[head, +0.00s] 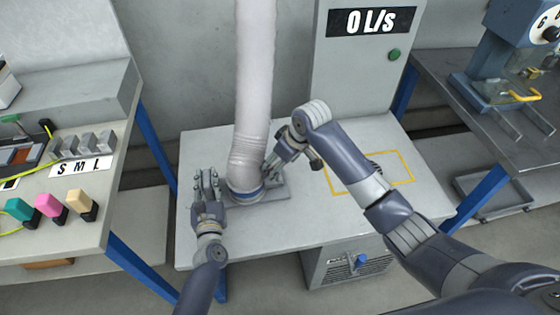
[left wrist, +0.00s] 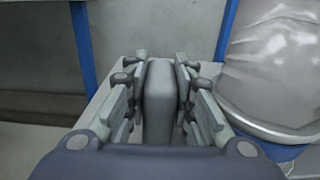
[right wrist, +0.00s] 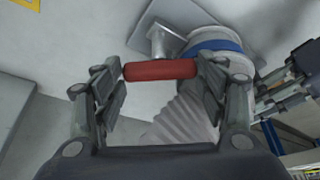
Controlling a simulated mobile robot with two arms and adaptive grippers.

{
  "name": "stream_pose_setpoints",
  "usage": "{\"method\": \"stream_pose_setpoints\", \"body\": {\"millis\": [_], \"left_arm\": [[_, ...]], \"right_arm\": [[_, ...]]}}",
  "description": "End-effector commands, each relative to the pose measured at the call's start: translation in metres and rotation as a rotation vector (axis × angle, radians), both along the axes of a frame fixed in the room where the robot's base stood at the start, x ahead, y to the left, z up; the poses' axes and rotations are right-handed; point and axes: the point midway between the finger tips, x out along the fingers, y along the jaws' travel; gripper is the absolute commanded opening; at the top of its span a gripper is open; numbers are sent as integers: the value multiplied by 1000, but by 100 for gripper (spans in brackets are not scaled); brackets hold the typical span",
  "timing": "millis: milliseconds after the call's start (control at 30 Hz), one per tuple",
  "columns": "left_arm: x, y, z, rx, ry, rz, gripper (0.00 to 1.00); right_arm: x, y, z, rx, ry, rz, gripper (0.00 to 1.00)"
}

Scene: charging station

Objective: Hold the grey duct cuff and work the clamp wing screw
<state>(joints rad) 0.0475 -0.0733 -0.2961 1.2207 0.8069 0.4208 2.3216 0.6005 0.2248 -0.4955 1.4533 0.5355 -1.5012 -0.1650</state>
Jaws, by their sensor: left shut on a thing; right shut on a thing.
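The pale duct (head: 250,110) comes down to a grey cuff with a blue band (head: 247,196) on a grey plate on the table. My left gripper (head: 207,178) is left of the duct foot. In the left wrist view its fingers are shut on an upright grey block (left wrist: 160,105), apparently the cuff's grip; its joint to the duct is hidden. My right gripper (head: 272,168) is right of the duct foot. In the right wrist view it is shut on a red bar (right wrist: 160,70), apparently the clamp wing screw, beside the blue band (right wrist: 218,44).
A cabinet with a "0 L/s" display (head: 373,21) stands behind the table (head: 310,225). A yellow outlined area (head: 385,180) lies right of the duct, partly under my right arm. A side bench (head: 70,220) with coloured blocks stands at left, another bench with a blue machine at right.

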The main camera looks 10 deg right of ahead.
Motion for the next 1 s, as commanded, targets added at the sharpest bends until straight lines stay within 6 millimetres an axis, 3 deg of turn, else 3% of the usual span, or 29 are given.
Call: {"method": "stream_pose_setpoints", "body": {"millis": [400, 967, 1000], "left_arm": [[0, -1, 0, 0, -1, -1, 0], [0, -1, 0, -1, -1, -1, 0], [0, -1, 0, -1, -1, -1, 0]], "right_arm": [[-1, 1, -1, 1, 3, -188, 42], [-1, 1, -1, 1, 2, -214, 42], [-1, 1, -1, 1, 2, -214, 75]]}}
